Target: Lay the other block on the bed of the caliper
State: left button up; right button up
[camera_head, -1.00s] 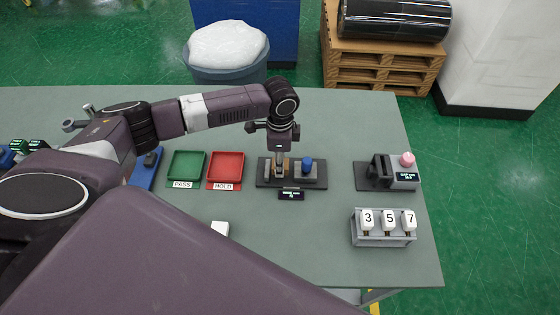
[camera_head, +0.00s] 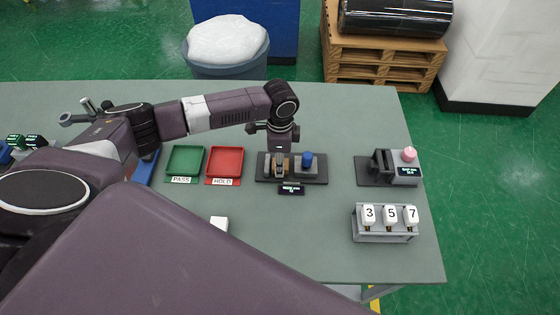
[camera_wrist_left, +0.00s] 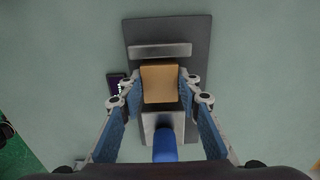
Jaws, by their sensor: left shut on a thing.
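My left gripper (camera_head: 280,160) is shut on a tan block (camera_wrist_left: 158,83), one finger on each side of it. The block is over the dark base of the caliper (camera_head: 319,177), between a grey bar (camera_wrist_left: 160,50) and a grey piece with a blue knob (camera_head: 307,157). The caliper's base also shows in the left wrist view (camera_wrist_left: 198,40). I cannot tell whether the block touches the bed. A small display (camera_head: 292,189) is at the caliper's front edge. My right gripper is not in view.
A green PASS tray (camera_head: 185,160) and a red HOLD tray (camera_head: 223,163) lie left of the caliper. A device with a pink knob (camera_head: 409,154) and a rack of numbered white pieces (camera_head: 385,236) stand at the right. A white object (camera_head: 219,223) is partly hidden by my arm.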

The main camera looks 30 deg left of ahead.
pick_arm(q)
jog(key=o, duration=1.2)
jog(key=shift+r, duration=0.1)
notch_tip(320, 180, up, 12)
jog(key=shift+s, duration=0.1)
